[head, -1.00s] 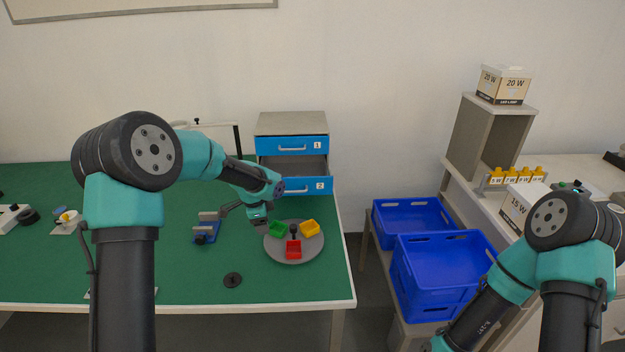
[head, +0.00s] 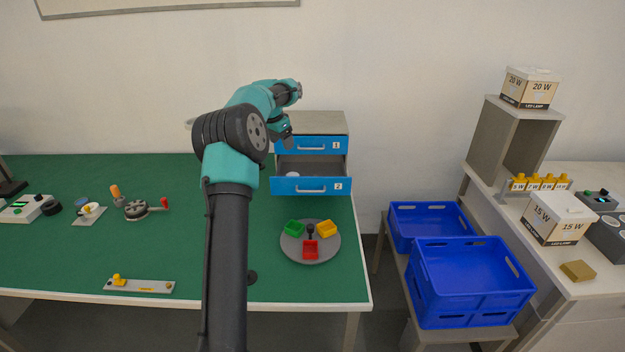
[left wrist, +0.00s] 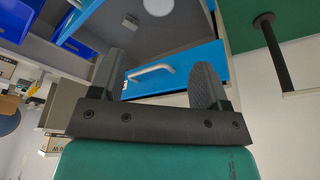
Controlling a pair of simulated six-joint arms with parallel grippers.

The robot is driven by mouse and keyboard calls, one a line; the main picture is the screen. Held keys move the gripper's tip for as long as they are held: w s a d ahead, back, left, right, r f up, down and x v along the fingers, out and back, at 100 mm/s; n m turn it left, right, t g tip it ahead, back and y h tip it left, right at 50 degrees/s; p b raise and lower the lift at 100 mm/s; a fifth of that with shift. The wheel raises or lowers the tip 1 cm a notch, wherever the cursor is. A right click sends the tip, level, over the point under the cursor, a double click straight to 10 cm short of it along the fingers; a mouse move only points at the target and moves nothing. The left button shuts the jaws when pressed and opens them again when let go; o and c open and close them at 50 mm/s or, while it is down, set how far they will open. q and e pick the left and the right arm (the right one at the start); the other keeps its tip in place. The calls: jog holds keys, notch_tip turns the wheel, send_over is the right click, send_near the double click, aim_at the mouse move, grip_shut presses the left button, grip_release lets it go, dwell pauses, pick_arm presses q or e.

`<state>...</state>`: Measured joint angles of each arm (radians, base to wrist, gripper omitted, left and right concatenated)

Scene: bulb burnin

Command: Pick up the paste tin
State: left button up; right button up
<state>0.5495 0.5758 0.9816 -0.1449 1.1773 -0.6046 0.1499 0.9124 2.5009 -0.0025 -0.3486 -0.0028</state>
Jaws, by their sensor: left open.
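A white round tin (head: 293,175), which looks like the paste tin, lies inside the open drawer marked 2 (head: 318,186). My left gripper (head: 288,141) is above the left side of the open drawer, apart from the tin. In the left wrist view my left gripper (left wrist: 158,78) is open, with nothing held between its fingers. My right gripper is not in view.
Drawer 1 (head: 290,146) is shut above drawer 2. A grey round plate (head: 312,257) with green, yellow and red trays stands in front. Blue crates (head: 470,280) stand right of the green table (head: 120,240). A small dark object (left wrist: 131,21) shows near the tin.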

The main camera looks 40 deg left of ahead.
pick_arm(q)
jog(key=shift+s+f, duration=0.1)
jog(key=shift+f, duration=0.05)
jog(key=x, duration=1.2)
jog(key=shift+f, duration=0.15)
jog(key=shift+x, duration=2.45)
jog(key=shift+s, duration=0.15)
jog(key=shift+d, duration=0.1)
jog(key=shift+c, duration=0.5)
jog(key=c, duration=0.7)
